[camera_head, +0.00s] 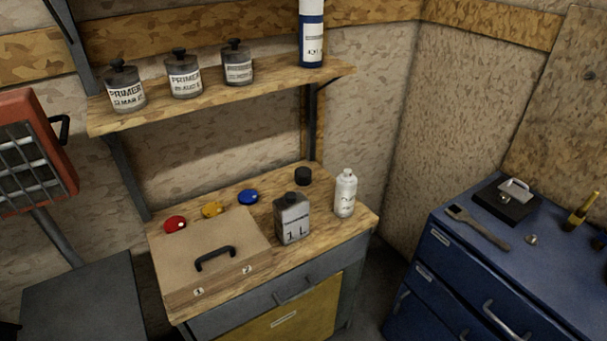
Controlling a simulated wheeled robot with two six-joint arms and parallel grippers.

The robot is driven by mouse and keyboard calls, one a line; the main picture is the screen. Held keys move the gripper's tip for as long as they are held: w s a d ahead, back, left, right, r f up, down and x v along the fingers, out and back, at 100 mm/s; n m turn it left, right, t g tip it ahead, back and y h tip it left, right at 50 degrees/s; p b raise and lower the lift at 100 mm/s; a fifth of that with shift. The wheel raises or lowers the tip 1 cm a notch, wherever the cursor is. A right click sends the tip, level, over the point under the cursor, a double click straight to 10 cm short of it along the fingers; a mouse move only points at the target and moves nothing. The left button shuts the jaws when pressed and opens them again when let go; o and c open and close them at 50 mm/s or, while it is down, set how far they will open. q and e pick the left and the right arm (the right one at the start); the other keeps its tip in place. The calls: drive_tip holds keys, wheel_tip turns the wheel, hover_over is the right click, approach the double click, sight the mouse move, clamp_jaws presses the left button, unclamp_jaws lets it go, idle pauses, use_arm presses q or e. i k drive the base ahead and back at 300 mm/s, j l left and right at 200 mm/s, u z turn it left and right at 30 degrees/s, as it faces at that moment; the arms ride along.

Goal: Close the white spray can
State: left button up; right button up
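A white spray can (345,196) stands upright at the right end of the wooden bench top. Its narrow top looks bare, with no cap over it. A black round cap (303,176) sits on the bench behind and to the left of the can, apart from it. Neither of my grippers can be made out in the head view.
A grey 1 L canister (292,218) stands left of the can. A box with a black handle (211,256) and red (175,223), yellow (213,209) and blue (248,197) round items are further left. A shelf (275,82) hangs above. A blue cabinet (470,270) stands right.

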sight(346, 187)
drive_tip(key=i+l, duration=0.2)
drive_tip(key=i, duration=0.2)
drive_tip(key=i+l, duration=0.2)
drive_tip(key=i, duration=0.25)
drive_tip(key=u, duration=0.05)
